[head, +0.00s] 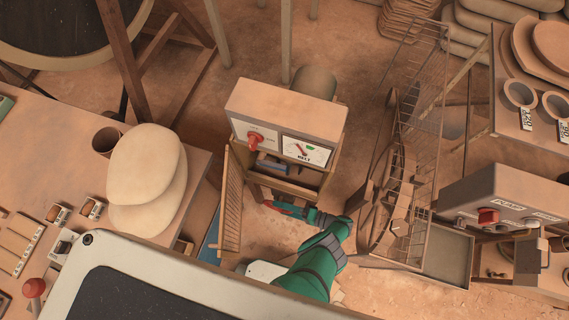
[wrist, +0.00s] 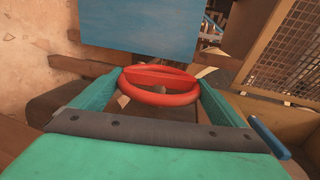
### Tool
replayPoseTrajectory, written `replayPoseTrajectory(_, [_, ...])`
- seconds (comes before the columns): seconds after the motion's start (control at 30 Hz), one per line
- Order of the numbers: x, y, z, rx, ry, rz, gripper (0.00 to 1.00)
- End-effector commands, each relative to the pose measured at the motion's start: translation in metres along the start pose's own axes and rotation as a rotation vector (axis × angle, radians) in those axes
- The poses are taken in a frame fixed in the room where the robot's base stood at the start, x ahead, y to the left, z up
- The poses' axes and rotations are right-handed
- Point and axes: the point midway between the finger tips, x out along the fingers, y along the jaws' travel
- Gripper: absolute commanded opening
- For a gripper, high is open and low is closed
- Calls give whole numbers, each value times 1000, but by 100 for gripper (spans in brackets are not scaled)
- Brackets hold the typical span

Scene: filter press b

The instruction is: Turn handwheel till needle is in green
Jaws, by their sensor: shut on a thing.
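The red handwheel (wrist: 160,97) shows in the wrist view as a ring with a bar across it, between the two green fingers. My gripper (wrist: 160,78) is shut on the handwheel. In the head view, my gripper (head: 288,210) reaches low in front of the box-shaped cabinet (head: 287,107), and only a little red of the wheel shows. The white gauge (head: 305,150) is on the cabinet's sloped face, with small red and green marks. The needle is too small for me to tell whether it lies in the green.
A red knob (head: 255,141) sits left of the gauge. The cabinet's slatted door (head: 231,200) hangs open at the left. A wire rack (head: 412,130) stands close on the right. A table with pale round sacks (head: 146,163) is at the left. A blue panel (wrist: 138,30) lies beyond the wheel.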

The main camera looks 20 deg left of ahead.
Motion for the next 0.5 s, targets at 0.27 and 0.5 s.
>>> replayPoseTrajectory(0.27, [1,2,2,1,-2,5,100])
replayPoseTrajectory(0.5, [2,0,0,0,-2,2,100])
